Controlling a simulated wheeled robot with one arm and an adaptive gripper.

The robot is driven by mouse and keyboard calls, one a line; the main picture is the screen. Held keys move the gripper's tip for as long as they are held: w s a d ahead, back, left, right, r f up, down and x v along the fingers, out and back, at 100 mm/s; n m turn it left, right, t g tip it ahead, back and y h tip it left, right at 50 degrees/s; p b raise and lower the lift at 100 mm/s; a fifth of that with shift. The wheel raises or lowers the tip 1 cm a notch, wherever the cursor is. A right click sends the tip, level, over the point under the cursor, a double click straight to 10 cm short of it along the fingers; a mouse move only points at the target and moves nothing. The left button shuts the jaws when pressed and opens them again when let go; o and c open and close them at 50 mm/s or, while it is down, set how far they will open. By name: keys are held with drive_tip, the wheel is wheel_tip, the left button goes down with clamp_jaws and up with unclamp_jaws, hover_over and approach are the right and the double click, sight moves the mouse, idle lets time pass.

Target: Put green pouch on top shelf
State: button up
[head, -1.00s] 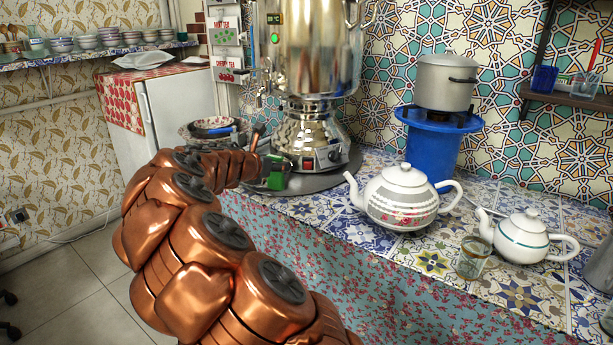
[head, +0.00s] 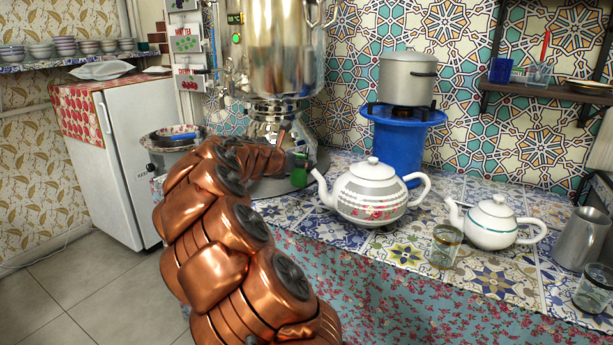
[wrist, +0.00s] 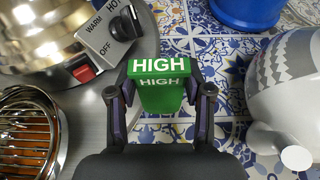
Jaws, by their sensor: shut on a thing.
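My gripper (wrist: 160,95) is shut on the green pouch (wrist: 162,100), which has "HIGH" in white letters and sits between the two fingers. In the head view the pouch (head: 300,172) shows as a small green patch beyond my copper arm, just left of the large white teapot. My arm hides most of my gripper there. A dark wall shelf (head: 545,92) is at the upper right. Another shelf (head: 75,58) with stacked bowls is at the upper left. I cannot tell which one is the top shelf.
The metal samovar (head: 275,60) stands behind my gripper. The large white teapot (head: 370,192) is close on the right. A smaller teapot (head: 492,224), glasses and a steel jug (head: 580,240) stand further right. A blue stand (head: 400,140) holds a pot.

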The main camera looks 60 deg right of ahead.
sight(303, 172)
drive_tip(key=d+f, duration=0.1)
drive_tip(key=s+d+f+b, duration=0.1)
drive_tip(key=f+b, duration=0.1)
drive_tip(key=shift+s+d+f, duration=0.2)
drive_tip(key=shift+d+f, duration=0.2)
idle(0.3)
drive_tip(key=o, duration=1.3)
drive_tip(key=shift+c, duration=0.2)
